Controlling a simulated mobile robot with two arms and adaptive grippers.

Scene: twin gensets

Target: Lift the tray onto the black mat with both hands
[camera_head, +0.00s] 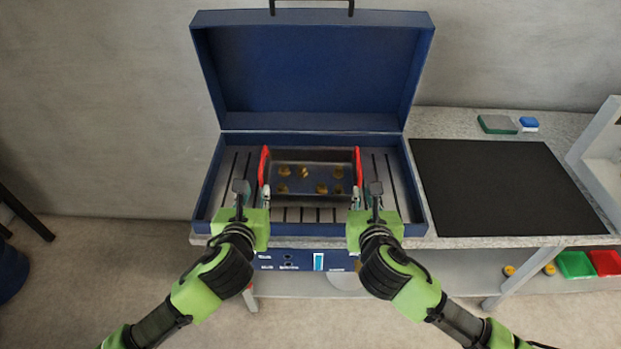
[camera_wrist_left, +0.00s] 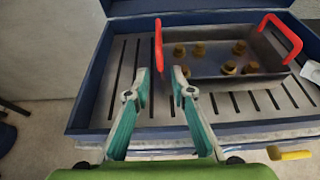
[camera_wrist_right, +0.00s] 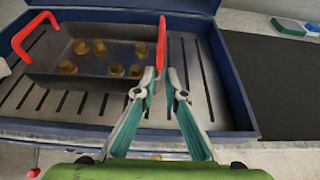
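The tray (camera_head: 312,156) is a dark metal pan with a red handle at each end and several brass-coloured pieces inside. It sits level on the slotted floor of the open blue case. My left gripper (camera_head: 266,188) is open at the left red handle (camera_wrist_left: 159,45), which lies between and just beyond its fingertips. My right gripper (camera_head: 355,190) is open with a narrower gap at the right red handle (camera_wrist_right: 161,45), lined up between its tips. I cannot tell whether any finger touches a handle. The black mat (camera_head: 500,185) lies flat and empty on the bench at the right.
The blue case (camera_head: 415,190) has raised walls around the tray, and its lid (camera_head: 312,70) stands open behind.

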